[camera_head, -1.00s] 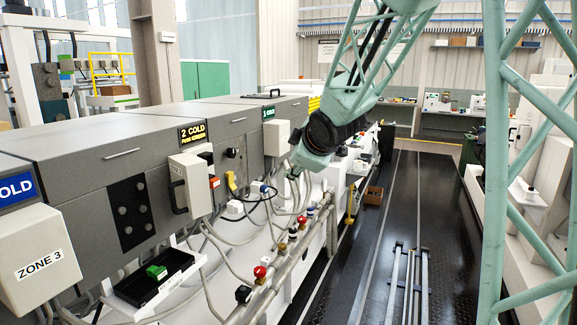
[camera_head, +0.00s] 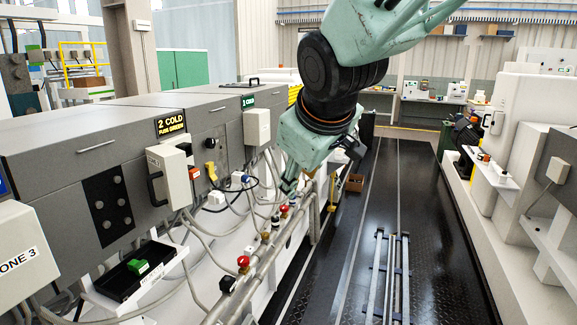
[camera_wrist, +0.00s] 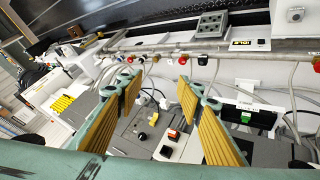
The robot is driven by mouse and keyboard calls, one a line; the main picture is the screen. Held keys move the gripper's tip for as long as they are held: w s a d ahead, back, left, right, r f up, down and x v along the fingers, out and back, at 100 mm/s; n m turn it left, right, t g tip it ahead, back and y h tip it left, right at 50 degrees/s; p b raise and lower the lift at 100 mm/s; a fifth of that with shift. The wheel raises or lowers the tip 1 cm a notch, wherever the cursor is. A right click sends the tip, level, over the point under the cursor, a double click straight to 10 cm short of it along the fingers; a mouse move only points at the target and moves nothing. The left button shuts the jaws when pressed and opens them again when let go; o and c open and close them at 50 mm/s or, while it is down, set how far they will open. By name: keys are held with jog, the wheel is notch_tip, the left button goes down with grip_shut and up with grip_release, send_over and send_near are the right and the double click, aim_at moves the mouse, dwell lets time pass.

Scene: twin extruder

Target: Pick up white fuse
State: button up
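My gripper (camera_wrist: 158,88) is open and empty in the wrist view, its tan-padded fingers wide apart above the machine side. In the head view my gripper (camera_head: 288,186) hangs beside the extruder's pipe and cables, partly hidden by my wrist. I cannot single out a white fuse with certainty in either view. A green block (camera_head: 138,266) sits in a black tray (camera_head: 116,291) at the lower left. The green block (camera_wrist: 246,117) and tray also show right of the fingers in the wrist view.
A grey pipe with red and black valve knobs (camera_head: 243,261) runs along the extruder's front. A white box (camera_head: 169,177) and cables stand out from the grey housing. The dark aisle floor (camera_head: 345,240) is open, with rails on it. Another machine (camera_head: 510,120) stands on the right.

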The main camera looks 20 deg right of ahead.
jog(key=s+a+f+m+g, duration=0.1)
jog(key=s+a, duration=0.1)
jog(key=s, duration=0.8)
jog(key=s+a+f+m+g+y, duration=0.1)
jog(key=s+a+f+m, duration=0.1)
jog(key=s, duration=0.8)
jog(key=s+a+f+m+g+y, duration=0.1)
jog(key=s+a, duration=0.3)
jog(key=s, duration=0.6)
jog(key=shift+a+f+m+g, duration=0.25)
jog(key=shift+f+m+g, duration=0.25)
jog(key=shift+c, duration=0.7)
jog(key=shift+c, duration=1.3)
jog(key=shift+w+a, duration=0.1)
jog(key=shift+a, duration=0.05)
